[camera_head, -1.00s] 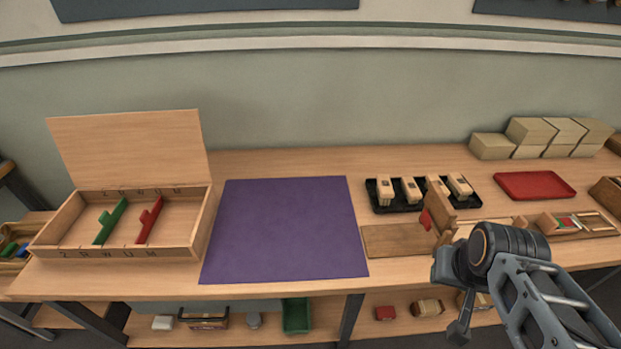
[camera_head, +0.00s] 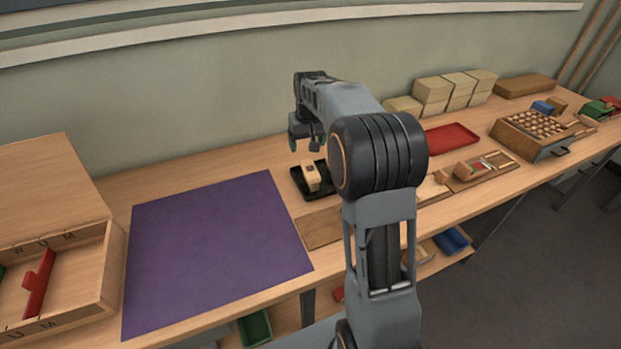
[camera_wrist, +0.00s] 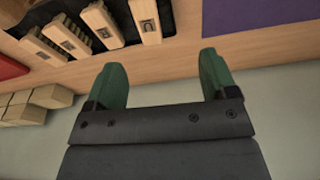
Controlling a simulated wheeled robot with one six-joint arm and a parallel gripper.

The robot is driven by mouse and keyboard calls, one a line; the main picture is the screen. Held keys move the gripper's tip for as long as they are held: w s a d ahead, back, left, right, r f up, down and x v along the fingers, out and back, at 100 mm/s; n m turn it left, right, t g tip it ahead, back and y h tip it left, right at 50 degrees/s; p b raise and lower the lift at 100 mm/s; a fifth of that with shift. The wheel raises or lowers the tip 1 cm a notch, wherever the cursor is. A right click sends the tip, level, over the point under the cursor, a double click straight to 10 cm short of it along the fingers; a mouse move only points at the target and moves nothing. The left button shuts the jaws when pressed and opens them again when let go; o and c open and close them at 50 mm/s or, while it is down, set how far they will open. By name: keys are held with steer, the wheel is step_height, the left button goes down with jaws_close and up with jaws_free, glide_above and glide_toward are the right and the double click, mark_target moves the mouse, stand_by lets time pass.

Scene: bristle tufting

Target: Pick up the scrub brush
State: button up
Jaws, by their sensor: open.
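Several pale wooden brush blocks with dark marks lie in a black tray. In the head view one block (camera_head: 311,177) shows on the tray (camera_head: 299,184); my arm hides the others. In the wrist view the blocks (camera_wrist: 146,20) stand side by side along the top, left of and between my fingers. My gripper (camera_head: 304,146) hangs behind and above the tray. Its green fingers are apart and empty in the wrist view (camera_wrist: 163,82).
A purple mat (camera_head: 215,245) lies left of the tray. A wooden board (camera_head: 320,229) lies in front. A red tray (camera_head: 450,139) and stacked pale blocks (camera_head: 432,90) are to the right. An open wooden box (camera_head: 70,290) stands at the left. The wall is close behind.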

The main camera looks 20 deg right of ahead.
steer(key=w+d+f, duration=0.3)
steer(key=w+f, duration=0.1)
glide_above(310, 169)
steer(key=f, duration=0.7)
steer(key=shift+s+f, duration=0.3)
steer(key=shift+s, duration=0.05)
steer(key=shift+w+d+f, duration=0.1)
steer(key=shift+w+f, duration=0.1)
steer(key=shift+f, duration=1.35)
steer(key=shift+w+f, duration=0.2)
steer(key=shift+f, duration=1.3)
steer(key=shift+c, duration=0.4)
steer(key=c, duration=1)
steer(key=shift+r, duration=0.15)
